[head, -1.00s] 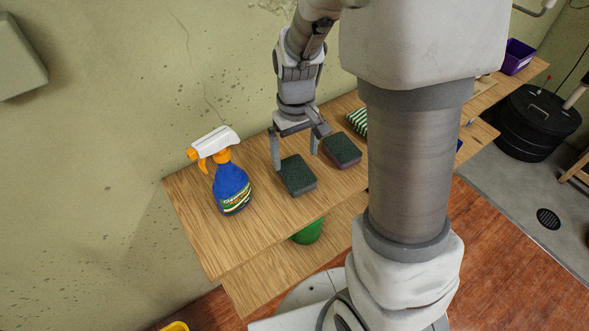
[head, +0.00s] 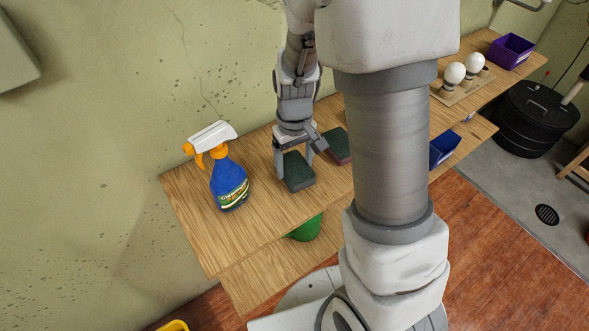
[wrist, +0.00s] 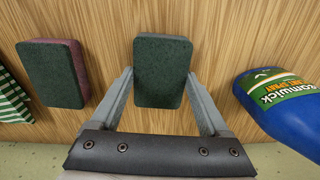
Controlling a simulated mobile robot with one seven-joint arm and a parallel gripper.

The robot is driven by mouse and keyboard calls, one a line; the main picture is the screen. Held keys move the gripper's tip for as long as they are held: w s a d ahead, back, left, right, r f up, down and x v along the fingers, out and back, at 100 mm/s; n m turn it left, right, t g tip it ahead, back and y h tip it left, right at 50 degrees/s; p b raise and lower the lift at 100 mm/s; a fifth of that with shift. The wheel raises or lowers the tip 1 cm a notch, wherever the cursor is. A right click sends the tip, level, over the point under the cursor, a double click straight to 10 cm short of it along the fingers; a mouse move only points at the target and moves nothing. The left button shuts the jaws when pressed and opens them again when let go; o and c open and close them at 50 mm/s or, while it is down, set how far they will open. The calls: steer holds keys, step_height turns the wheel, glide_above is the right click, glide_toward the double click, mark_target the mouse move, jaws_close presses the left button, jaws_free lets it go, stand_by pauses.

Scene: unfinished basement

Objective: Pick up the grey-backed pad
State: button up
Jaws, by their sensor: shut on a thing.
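The grey-backed pad (head: 298,172) has a dark green top and a grey body, and it lies on the wooden shelf. My gripper (head: 294,174) is over it with one finger on each side, shut on it. In the wrist view the pad (wrist: 162,72) sits between the two fingertips of my gripper (wrist: 160,80). A second pad (head: 338,146), dark green with a purplish-red body, lies just to the right in the head view, partly behind my arm. It also shows at the left in the wrist view (wrist: 54,74).
A blue spray bottle (head: 229,184) with a white and orange head stands left of the pad. A green-striped cloth (wrist: 12,98) lies beyond the red-bodied pad. A purple bin (head: 511,52), a blue bin (head: 444,148) and two light bulbs (head: 454,73) are farther right.

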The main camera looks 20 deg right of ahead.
mark_target(297, 166)
steer(key=shift+c, duration=0.4)
steer(key=shift+r, duration=0.45)
steer(key=r, duration=0.2)
steer(key=r+p, duration=0.1)
steer(key=r, duration=0.1)
steer(key=shift+d, duration=0.3)
steer(key=s+d+r, duration=0.2)
steer(key=d+r, duration=0.4)
steer(key=d, duration=0.4)
steer(key=shift+s+d, duration=0.25)
steer(key=shift+d, duration=0.15)
